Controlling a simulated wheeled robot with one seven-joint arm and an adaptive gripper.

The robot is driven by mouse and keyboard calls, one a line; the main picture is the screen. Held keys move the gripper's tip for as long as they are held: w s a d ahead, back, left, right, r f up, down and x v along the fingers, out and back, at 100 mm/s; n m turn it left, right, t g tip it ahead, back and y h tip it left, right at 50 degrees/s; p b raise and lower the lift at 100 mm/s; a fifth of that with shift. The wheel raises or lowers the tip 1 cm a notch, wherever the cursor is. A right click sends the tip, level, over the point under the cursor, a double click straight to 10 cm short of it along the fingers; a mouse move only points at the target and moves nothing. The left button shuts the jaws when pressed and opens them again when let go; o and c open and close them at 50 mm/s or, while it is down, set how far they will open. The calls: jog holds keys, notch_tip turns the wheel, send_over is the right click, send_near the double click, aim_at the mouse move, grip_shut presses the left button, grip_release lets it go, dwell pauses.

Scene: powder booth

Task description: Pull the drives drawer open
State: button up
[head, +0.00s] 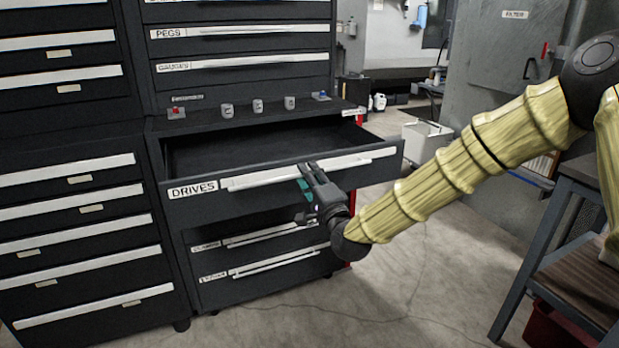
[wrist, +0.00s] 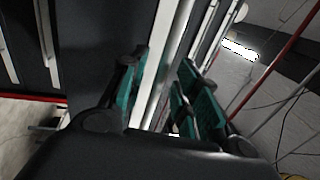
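The drives drawer (head: 286,188), black with a DRIVES label, stands pulled out from the cabinet, and its empty-looking inside shows from above. Its long pale handle (head: 250,180) runs along the upper front. My gripper (head: 307,196) is at the drawer front, near the middle of the handle. In the wrist view, its two green-padded fingers (wrist: 168,92) stand apart, with a pale strip (wrist: 163,65) that looks like the handle running between them. The fingers look open; whether either touches the handle is hard to see.
Closed drawers (head: 262,262) lie below, and the GAUGES drawer (head: 240,72) is above. Small items, including a grey cup (head: 227,110), stand on the ledge behind. A bench (head: 575,230) is at the right. The floor (head: 400,275) in front is clear.

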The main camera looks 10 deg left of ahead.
jog(key=shift+s+d, duration=0.1)
jog(key=v, duration=1.2)
